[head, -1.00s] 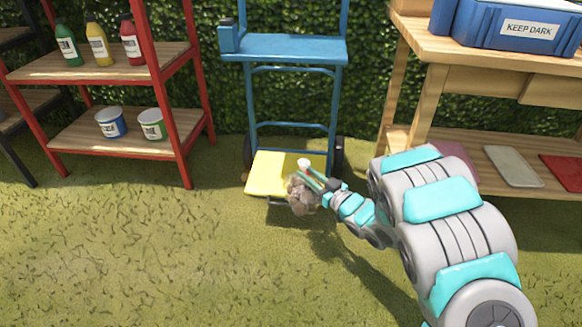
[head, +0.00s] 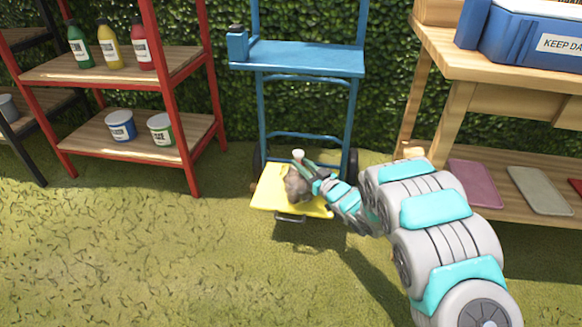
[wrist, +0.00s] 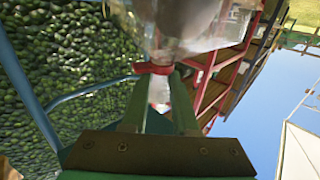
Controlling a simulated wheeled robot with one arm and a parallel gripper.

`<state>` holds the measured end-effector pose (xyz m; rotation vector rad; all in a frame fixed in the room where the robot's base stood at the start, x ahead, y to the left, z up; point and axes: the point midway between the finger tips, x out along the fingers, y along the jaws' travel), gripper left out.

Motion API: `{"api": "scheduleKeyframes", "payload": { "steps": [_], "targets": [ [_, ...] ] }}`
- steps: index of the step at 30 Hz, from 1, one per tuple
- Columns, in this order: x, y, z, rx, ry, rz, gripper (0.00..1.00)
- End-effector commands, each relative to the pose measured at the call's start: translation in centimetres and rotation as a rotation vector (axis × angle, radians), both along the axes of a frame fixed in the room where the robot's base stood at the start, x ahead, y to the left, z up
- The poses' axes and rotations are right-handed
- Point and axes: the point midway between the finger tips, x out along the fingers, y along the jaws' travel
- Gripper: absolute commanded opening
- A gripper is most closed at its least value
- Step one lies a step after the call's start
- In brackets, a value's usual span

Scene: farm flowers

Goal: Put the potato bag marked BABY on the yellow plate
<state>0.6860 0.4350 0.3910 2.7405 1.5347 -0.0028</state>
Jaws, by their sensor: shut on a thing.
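My gripper (head: 307,170) is shut on the neck of a clear bag of brownish potatoes (head: 295,185). In the wrist view the bag (wrist: 185,20) hangs from the finger ends, with a red tie (wrist: 153,68) around its neck. No marking on the bag can be read. The yellow plate (head: 268,198) is the low foot plate of a blue hand truck. In the head view the bag is in front of the plate's middle. I cannot tell whether it touches the plate.
The blue hand truck (head: 310,58) stands against the hedge. A red-framed shelf (head: 185,150) with bottles and tubs is at left. A wooden bench (head: 465,70) with a blue KEEP DARK box (head: 520,45) and coloured boards is at right. The grass in front is clear.

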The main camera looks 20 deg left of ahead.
Motion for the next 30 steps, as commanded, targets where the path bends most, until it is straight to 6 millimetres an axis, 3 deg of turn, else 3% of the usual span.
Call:
{"api": "scheduleKeyframes", "payload": {
  "steps": [3,9,18,27,30],
  "targets": [
    [1.1,2.3,0.0,0.007,-0.006,0.002,0.00],
    [2.2,4.5,-0.2,0.005,-0.005,0.001,0.00],
    [2.7,5.5,-0.4,0.003,-0.003,0.000,0.00],
    [2.7,5.4,-3.8,0.003,-0.001,-0.001,0.00],
    [2.8,5.4,-3.9,0.004,-0.003,-0.001,0.00]
  ]
}}
